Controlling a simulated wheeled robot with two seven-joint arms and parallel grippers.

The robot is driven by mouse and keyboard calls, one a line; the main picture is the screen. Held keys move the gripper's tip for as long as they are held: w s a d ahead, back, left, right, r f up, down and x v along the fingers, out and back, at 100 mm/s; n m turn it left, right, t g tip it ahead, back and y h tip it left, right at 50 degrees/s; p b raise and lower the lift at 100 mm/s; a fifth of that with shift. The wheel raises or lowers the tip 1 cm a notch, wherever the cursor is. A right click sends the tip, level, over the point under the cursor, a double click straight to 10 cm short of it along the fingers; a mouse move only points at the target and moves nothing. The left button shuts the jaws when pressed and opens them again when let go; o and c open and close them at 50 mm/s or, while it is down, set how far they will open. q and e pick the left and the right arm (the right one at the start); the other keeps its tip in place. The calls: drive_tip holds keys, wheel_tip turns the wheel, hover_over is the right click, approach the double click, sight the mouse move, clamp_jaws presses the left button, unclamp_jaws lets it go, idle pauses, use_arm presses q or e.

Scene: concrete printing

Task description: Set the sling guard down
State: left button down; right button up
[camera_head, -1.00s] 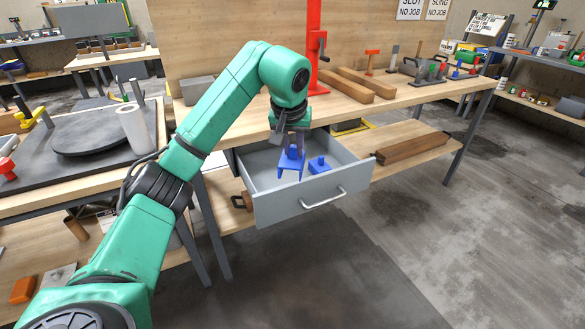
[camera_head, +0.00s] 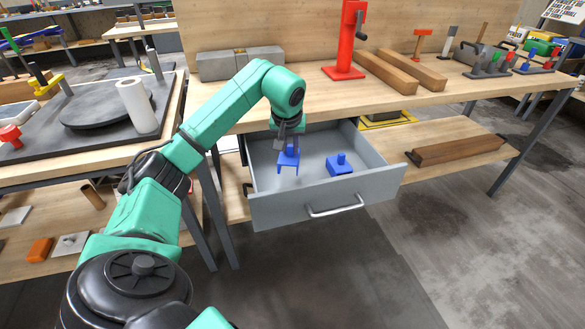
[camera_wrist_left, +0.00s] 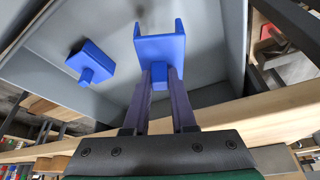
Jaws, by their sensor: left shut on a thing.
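The sling guard, a blue U-shaped channel piece with a small grip block (camera_head: 287,168), is in my left gripper (camera_head: 289,147), inside the open grey drawer (camera_head: 330,205). The wrist view shows the guard (camera_wrist_left: 160,47) between the two fingers of the left gripper (camera_wrist_left: 161,76), its open side facing away from the gripper. The guard is in the left part of the drawer; I cannot tell whether it touches the drawer floor. My right gripper is not in view.
A second blue block with a knob (camera_head: 341,166) lies in the drawer, right of the guard and apart from it. The drawer hangs under a wooden bench (camera_head: 310,100) with a red press stand (camera_head: 346,45). Bare drawer floor shows around both blue pieces.

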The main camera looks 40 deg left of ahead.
sight(290, 158)
use_arm(q)
wheel_tip(290, 158, down, 6)
drive_tip(key=shift+s+f+b, duration=0.1)
drive_tip(key=shift+b, duration=0.2)
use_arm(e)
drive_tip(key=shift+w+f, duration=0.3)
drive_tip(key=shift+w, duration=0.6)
use_arm(q)
drive_tip(key=shift+f, duration=0.1)
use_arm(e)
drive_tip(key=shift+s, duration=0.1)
use_arm(q)
drive_tip(key=c, duration=0.7)
unclamp_jaws()
drive_tip(key=shift+c, duration=0.2)
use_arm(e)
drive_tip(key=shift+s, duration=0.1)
use_arm(q)
drive_tip(key=shift+r, duration=0.35)
drive_tip(key=p+v, duration=0.1)
drive_tip(key=v, duration=1)
drive_tip(key=shift+s+d+r, duration=0.2)
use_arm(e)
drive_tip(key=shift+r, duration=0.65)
